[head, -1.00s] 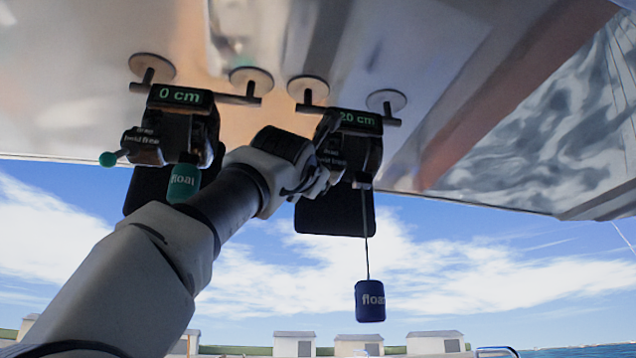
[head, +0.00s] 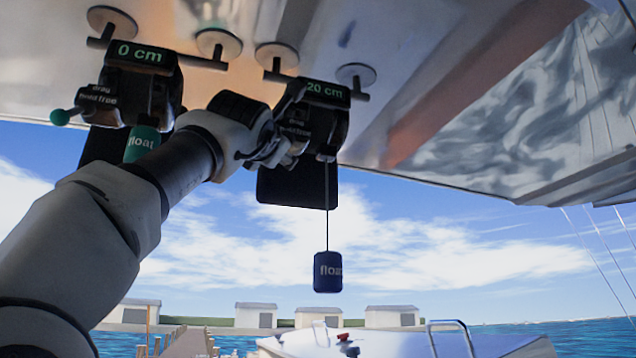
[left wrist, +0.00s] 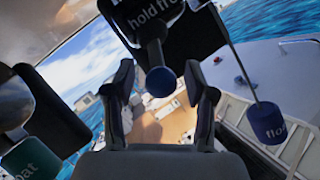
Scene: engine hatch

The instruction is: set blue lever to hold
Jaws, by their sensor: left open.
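The blue lever (left wrist: 160,82) shows in the left wrist view as a round blue knob on a short stem under a dark unit labelled "hold free". In the head view my arm hides this lever. My left gripper (left wrist: 159,75) is open, with one finger on each side of the knob and visible gaps between. In the head view my left gripper (head: 282,145) is at the left side of the right-hand unit (head: 322,120), whose display reads "20 cm". A blue float (head: 328,272) hangs from this unit on a thin cord. My right gripper is not in view.
A similar unit (head: 140,85) with a "0 cm" display, teal lever knob (head: 60,117) and teal float (head: 142,142) is at left. Both units hang under the shiny hatch (head: 440,100). A boat deck (head: 390,345) shows below. Open air surrounds the blue float.

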